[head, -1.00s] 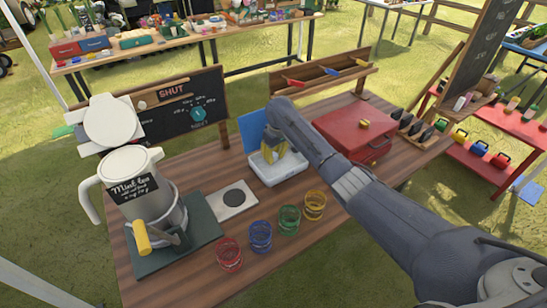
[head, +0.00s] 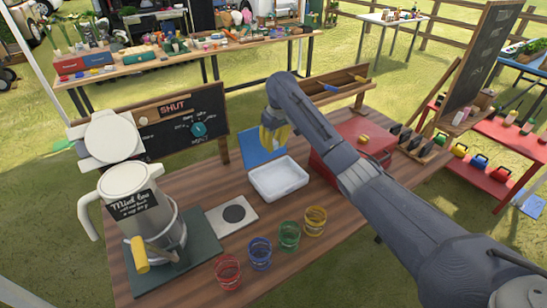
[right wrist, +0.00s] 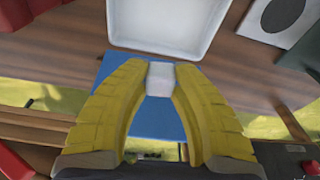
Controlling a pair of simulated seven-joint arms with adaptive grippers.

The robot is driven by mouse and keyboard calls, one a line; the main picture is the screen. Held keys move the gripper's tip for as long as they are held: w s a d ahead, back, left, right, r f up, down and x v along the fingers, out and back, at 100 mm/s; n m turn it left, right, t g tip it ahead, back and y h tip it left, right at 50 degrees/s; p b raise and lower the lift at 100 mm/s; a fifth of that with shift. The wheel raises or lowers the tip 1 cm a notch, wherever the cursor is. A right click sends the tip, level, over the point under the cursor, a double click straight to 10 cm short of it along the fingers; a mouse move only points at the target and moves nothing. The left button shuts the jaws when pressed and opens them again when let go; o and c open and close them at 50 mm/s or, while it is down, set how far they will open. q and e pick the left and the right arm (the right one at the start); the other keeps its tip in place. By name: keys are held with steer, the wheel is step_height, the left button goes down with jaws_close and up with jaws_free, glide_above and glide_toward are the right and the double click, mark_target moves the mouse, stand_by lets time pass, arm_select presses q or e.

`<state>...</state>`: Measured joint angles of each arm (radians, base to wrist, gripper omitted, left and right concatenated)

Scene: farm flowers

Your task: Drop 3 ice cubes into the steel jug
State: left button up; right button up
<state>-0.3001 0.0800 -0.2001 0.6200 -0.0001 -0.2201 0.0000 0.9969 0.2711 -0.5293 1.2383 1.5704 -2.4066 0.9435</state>
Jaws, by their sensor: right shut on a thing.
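My right gripper (head: 272,143) is above the back edge of the white tray (head: 279,196), near an upright blue panel (head: 256,152). In the right wrist view its yellow fingers are shut on a small whitish ice cube (right wrist: 160,78), clear of the tray (right wrist: 170,50). I cannot make out other cubes in the tray. The steel jug (head: 128,183), with a "Mint tea" label, stands upright at the left on a dark green mat (head: 205,246). A pale round lid-like part (head: 110,138) is behind and above it. The jug's inside is hidden. My left gripper is not in view.
A grey plate with a dark disc (head: 234,213) lies between jug and tray. A "SHUT" board (head: 186,127) stands behind. A red box (head: 335,165) is right of the tray.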

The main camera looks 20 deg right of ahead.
mark_target(273, 141)
steer(key=shift+r, duration=3.15)
